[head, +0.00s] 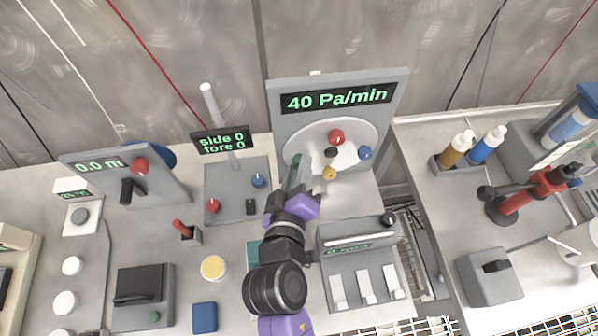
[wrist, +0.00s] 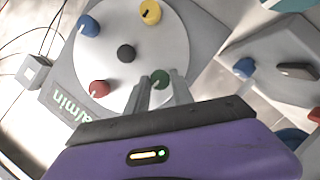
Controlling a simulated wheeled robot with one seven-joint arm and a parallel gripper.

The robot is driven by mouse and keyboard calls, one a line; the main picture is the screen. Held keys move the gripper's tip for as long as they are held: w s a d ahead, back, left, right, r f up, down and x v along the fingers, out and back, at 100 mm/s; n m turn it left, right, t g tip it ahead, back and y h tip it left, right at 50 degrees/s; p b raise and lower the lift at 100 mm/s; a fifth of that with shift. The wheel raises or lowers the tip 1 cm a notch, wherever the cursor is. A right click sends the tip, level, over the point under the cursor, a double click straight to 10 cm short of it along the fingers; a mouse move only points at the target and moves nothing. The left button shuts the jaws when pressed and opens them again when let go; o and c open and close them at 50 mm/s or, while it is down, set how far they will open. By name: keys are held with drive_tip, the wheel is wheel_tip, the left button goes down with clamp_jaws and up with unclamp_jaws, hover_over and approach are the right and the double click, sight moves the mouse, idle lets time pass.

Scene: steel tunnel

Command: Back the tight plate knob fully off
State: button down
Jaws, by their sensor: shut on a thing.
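A round white plate (head: 352,132) on a grey upright panel carries a red knob (head: 336,137), a blue knob (head: 365,153), a yellow knob (head: 330,173) and a black centre knob (head: 331,152). The panel display (head: 337,99) reads "40 Pa/min". My gripper (wrist: 160,92) is shut on the green knob (wrist: 160,77) at the plate's edge; the fingers partly hide it. In the head view my gripper (head: 298,172) covers the plate's left lower edge. The wrist view shows the red knob (wrist: 99,88), blue knob (wrist: 88,26) and yellow knob (wrist: 150,12) standing clear of the fingers.
Left of my arm stands a "side 0 fore 0" panel (head: 220,139) with a pale post. A box with white levers (head: 362,262) stands just right of my arm. A tan disc (head: 213,268) and a blue block (head: 205,316) lie to the left.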

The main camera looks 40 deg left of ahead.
drive_tip(key=shift+f+n+b, duration=0.15)
drive_tip(key=shift+n+b, duration=0.3)
drive_tip(key=shift+n, duration=0.05)
drive_tip(key=shift+t, duration=0.4)
drive_tip(key=c, duration=1.1)
unclamp_jaws()
drive_tip(key=shift+s, duration=0.15)
drive_tip(key=b+v, duration=0.1)
drive_tip(key=v, duration=0.6)
drive_tip(key=shift+s+d+r, duration=0.15)
drive_tip(key=shift+s+r, duration=0.1)
